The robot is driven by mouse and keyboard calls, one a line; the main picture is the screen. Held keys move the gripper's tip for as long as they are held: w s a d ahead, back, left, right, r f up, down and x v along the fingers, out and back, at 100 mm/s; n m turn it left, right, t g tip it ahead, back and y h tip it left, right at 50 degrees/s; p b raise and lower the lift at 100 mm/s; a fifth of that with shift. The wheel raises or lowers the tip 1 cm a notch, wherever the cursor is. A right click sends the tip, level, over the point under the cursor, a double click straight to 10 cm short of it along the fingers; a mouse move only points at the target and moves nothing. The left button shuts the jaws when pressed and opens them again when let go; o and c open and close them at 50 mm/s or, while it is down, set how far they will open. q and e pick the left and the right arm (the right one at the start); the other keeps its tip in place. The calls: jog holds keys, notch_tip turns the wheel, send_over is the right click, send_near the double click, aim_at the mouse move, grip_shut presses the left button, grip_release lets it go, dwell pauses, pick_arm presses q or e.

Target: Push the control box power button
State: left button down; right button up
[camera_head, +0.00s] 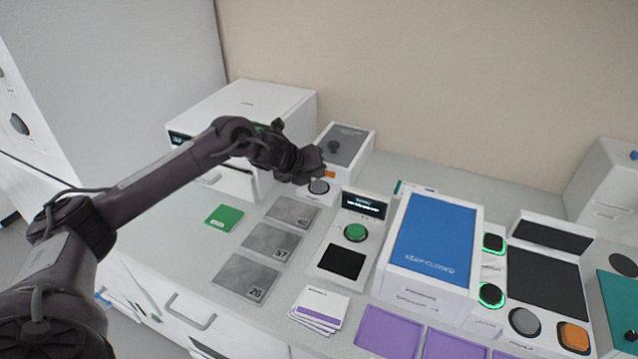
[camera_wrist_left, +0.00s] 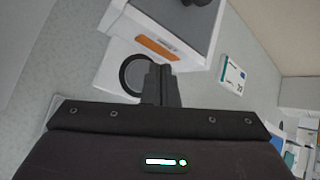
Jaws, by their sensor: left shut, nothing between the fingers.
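My left gripper (camera_head: 314,170) is shut and empty, its tip close to a white box with a dark top and black knob (camera_head: 350,141). In the wrist view the closed fingers (camera_wrist_left: 160,78) point at the box's orange label strip (camera_wrist_left: 153,47). A round grey button with a dark ring (camera_wrist_left: 133,75) sits on a low white base just left of the fingertips. In the head view this button (camera_head: 318,187) lies just below the gripper tip. I cannot tell whether the fingers touch anything. No lettering naming the control box is readable. My right gripper is not in view.
A large white machine (camera_head: 250,105) stands behind my left arm. Grey numbered plates (camera_head: 262,243) and a green card (camera_head: 223,216) lie in front. To the right are a unit with a green button (camera_head: 356,232) and a blue-lidded box (camera_head: 436,235).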

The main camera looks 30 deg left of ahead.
aim_at(316, 187)
pick_arm(q)
jog(key=shift+f, duration=0.1)
dwell(0.4)
jog(key=shift+f+b, duration=0.35)
jog(key=shift+f, duration=0.05)
jog(key=shift+f+b, duration=0.4)
jog(key=shift+f, duration=0.1)
dwell(0.6)
jog(key=shift+r, duration=0.1)
jog(key=shift+r+p, duration=0.8)
jog(key=shift+r, duration=0.1)
notch_tip(316, 187, up, 6)
jog(key=p, duration=0.4)
jog(key=shift+p, duration=0.35)
